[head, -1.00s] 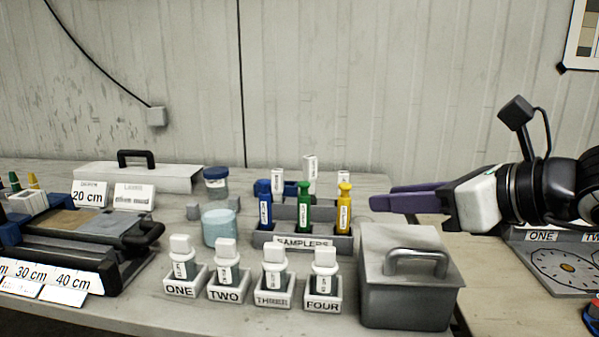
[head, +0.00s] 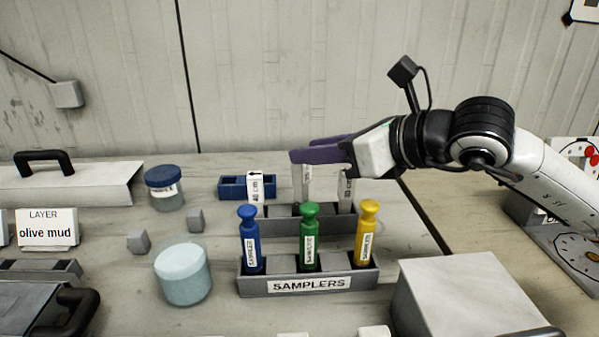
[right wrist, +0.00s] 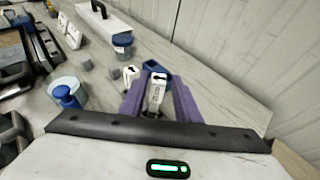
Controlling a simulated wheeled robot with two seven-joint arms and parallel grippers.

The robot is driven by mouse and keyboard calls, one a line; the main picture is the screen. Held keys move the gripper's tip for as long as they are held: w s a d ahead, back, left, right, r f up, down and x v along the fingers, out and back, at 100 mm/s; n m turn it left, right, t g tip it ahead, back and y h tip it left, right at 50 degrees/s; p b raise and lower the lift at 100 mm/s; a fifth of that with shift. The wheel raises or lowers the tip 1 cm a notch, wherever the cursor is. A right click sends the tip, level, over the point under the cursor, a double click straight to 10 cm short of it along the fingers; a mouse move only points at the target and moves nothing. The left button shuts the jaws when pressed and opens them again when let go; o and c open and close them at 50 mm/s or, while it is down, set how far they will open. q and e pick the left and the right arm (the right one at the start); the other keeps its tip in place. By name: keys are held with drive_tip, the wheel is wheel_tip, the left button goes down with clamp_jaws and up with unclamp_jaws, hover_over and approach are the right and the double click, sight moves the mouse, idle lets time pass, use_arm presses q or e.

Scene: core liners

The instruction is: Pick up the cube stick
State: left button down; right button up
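Clear labelled sticks stand behind the samplers: one (head: 301,185) under my right gripper, one (head: 346,192) to its right, and one (head: 255,187) by a blue holder (head: 232,188). I cannot tell which is the cube stick. My right gripper (head: 292,152) has purple fingers and is at the tops of the sticks. In the right wrist view a clear stick with a white, arrow-marked cap (right wrist: 157,90) stands between the fingers (right wrist: 160,95), which look apart. The head view hides its top. My left gripper is not in view.
The samplers rack (head: 250,288) holds blue, green and yellow samplers in front. A grey metal box (head: 465,290) is at front right. A blue-lidded jar (head: 165,188), a pale blue jar (head: 182,272) and small grey cubes (head: 139,241) lie left. The wall is behind.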

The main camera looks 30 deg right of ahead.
drive_tip(key=shift+x, duration=0.95)
drive_tip(key=p+x, duration=0.2)
drive_tip(key=x, duration=0.3)
drive_tip(key=shift+w+a+f, duration=0.1)
drive_tip(key=shift+a+f, duration=0.05)
drive_tip(key=shift+f, duration=0.05)
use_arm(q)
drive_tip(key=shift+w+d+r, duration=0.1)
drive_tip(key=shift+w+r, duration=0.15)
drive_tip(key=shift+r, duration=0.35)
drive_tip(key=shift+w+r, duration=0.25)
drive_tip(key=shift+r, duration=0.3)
use_arm(e)
clamp_jaws()
